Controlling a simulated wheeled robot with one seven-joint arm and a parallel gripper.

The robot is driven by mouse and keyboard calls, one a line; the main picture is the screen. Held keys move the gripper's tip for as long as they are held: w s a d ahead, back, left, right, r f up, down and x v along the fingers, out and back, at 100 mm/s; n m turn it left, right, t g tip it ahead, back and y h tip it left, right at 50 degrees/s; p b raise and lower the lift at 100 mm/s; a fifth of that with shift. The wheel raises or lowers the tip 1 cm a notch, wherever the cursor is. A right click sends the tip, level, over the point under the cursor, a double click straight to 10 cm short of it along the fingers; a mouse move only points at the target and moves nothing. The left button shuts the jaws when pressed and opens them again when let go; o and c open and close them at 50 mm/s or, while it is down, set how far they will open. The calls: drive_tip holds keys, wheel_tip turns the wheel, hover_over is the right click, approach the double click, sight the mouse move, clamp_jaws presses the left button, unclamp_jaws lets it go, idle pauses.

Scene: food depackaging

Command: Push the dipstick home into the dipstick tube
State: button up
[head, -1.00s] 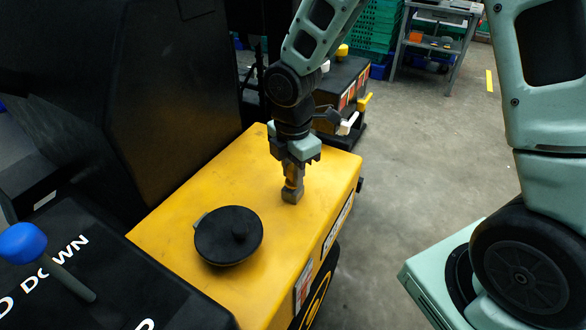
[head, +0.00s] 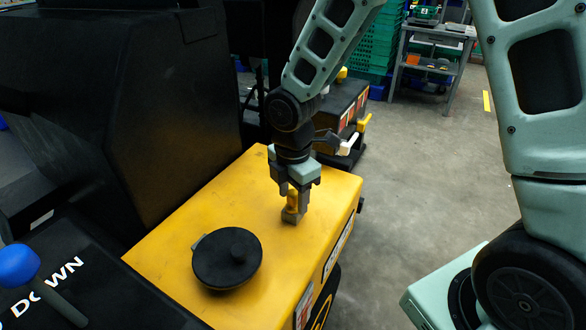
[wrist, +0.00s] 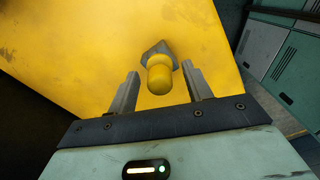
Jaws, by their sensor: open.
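The dipstick's yellow knob-shaped handle (head: 292,201) stands upright on the yellow housing, above a grey angular collar (head: 291,217) that looks like the top of the dipstick tube. In the wrist view the rounded yellow knob (wrist: 159,76) lies between my two fingers, with the grey collar (wrist: 158,49) behind it. My gripper (wrist: 159,73) is open, one finger on each side of the knob, with a visible gap on both sides. The shaft inside the tube is hidden. I cannot tell whether the handle is fully seated on the collar.
A round black cap (head: 227,258) sits on the yellow housing (head: 180,245) nearer the camera. A blue-knobbed lever (head: 18,266) stands at lower left on a black panel. Dark bodywork rises at left. Clear floor (head: 420,150) lies to the right.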

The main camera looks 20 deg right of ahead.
wheel_tip(320, 180, up, 17)
drive_tip(key=p, duration=0.2)
idle(0.6)
drive_tip(key=s+a+f+m+p, duration=0.1)
drive_tip(key=s+a+m, duration=0.2)
drive_tip(key=s+m, duration=0.3)
drive_tip(key=s+a+f+m+p, duration=0.1)
drive_tip(key=s+a+m, duration=0.2)
drive_tip(key=s, duration=1.1)
drive_tip(key=m, duration=0.3)
drive_tip(key=shift+a+f+m+y, duration=0.15)
drive_tip(key=shift+m+y, duration=0.15)
drive_tip(key=shift+m, duration=0.1)
